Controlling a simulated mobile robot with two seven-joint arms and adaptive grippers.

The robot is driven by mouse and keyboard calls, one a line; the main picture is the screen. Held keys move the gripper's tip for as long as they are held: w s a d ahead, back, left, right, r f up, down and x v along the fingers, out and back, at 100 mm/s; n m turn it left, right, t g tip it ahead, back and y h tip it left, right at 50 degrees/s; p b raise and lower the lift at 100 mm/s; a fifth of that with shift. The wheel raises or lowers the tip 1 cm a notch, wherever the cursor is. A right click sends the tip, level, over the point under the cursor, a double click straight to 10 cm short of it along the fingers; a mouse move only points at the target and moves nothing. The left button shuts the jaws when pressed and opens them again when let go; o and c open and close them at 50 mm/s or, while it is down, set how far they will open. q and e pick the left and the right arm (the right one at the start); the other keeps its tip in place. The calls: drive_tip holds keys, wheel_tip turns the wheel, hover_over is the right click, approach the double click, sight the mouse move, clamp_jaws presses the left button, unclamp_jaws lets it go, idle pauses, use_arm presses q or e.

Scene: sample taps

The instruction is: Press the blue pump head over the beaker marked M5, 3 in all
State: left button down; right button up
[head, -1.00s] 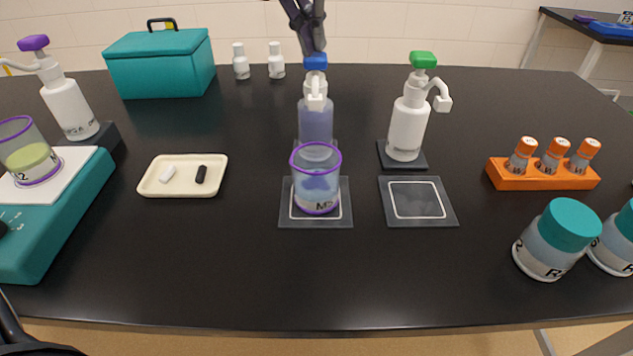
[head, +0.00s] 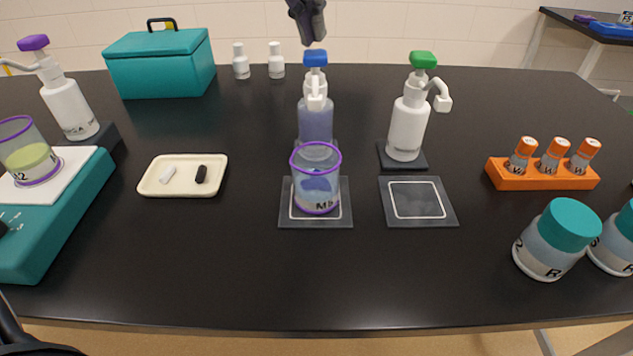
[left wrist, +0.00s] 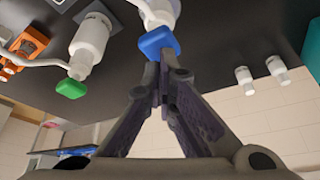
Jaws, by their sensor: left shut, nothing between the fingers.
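The blue pump head (head: 315,59) tops a clear bottle (head: 316,118) of bluish liquid; its white spout points forward over the beaker. The beaker marked M5 (head: 316,181) has purple rims and some bluish liquid, and stands on a dark square mat (head: 287,215). My left gripper (head: 312,43) is shut and empty, just above the blue pump head with a small gap. In the left wrist view the shut fingertips (left wrist: 160,66) show close to the blue head (left wrist: 157,40). My right gripper is not in view.
A green-headed pump bottle (head: 408,125) stands to the right, behind an empty mat (head: 417,217). A purple-headed pump (head: 66,100) and another beaker (head: 28,155) are at left. Two small white bottles (head: 241,62) stand behind; an orange rack (head: 543,180) is at right.

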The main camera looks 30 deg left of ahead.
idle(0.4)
use_arm(q)
wheel_tip(320, 180, up, 6)
idle(0.5)
